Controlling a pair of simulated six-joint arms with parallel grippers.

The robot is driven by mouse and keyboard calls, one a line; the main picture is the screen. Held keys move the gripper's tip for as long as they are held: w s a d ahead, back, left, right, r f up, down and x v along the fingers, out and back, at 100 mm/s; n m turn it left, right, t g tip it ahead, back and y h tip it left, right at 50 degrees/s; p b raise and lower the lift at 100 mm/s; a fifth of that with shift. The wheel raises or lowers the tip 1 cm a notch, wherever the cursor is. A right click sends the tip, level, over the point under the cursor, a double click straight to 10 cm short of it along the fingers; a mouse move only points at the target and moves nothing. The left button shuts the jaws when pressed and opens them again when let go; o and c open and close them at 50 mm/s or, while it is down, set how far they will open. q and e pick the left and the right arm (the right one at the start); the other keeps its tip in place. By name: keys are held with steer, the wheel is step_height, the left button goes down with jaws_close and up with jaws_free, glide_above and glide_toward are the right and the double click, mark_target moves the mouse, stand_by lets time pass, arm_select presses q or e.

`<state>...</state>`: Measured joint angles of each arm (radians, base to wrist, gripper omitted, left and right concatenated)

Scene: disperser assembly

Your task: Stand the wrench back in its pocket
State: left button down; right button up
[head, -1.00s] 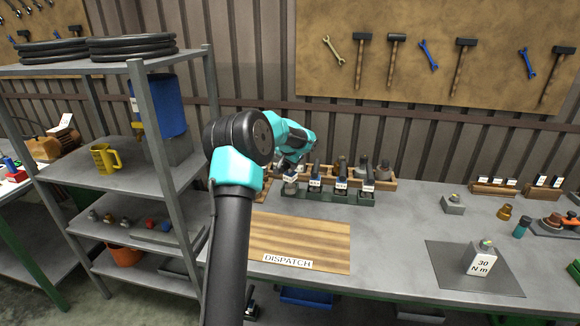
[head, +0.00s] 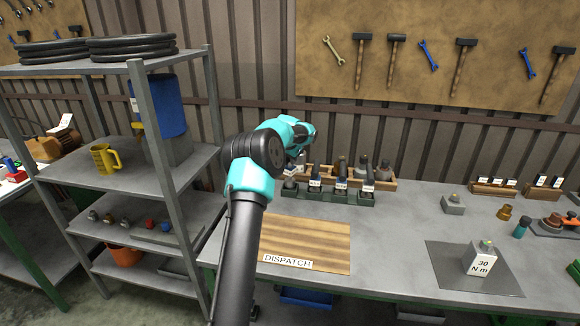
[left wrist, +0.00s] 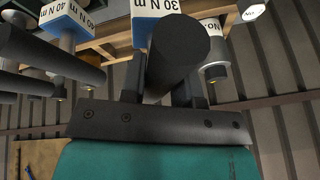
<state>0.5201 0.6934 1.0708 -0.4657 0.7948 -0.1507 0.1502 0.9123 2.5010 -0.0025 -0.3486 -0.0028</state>
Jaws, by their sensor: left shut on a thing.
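My left gripper (head: 299,152) is above the left end of a dark green rack (head: 330,198) at the back of the bench. In the left wrist view the gripper (left wrist: 158,92) is shut on the thick dark handle of a wrench (left wrist: 180,50). A blue-and-white label reading 30 N m (left wrist: 165,8) shows just beyond the handle. A neighbouring label reads 40 N m (left wrist: 62,12). Other dark-handled wrenches (head: 341,172) stand in the rack to the right. The held wrench's lower end is hidden, so I cannot tell whether it is in a pocket. My right gripper is not in view.
A wooden tray (head: 385,182) with bottles stands close behind the rack. A wooden DISPATCH board (head: 300,238) lies clear in front. A block marked 30 N m (head: 482,262) sits on a dark mat to the right. Grey shelving (head: 195,200) rises on the left.

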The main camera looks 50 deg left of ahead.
mark_target(290, 167)
arm_select(q)
steer(key=shift+f, duration=1.7)
steer(key=c, duration=0.8)
jaws_free()
steer(key=shift+f, duration=0.2)
steer(key=shift+c, duration=0.2)
steer(key=shift+r, duration=0.15)
steer(key=v, duration=1.2)
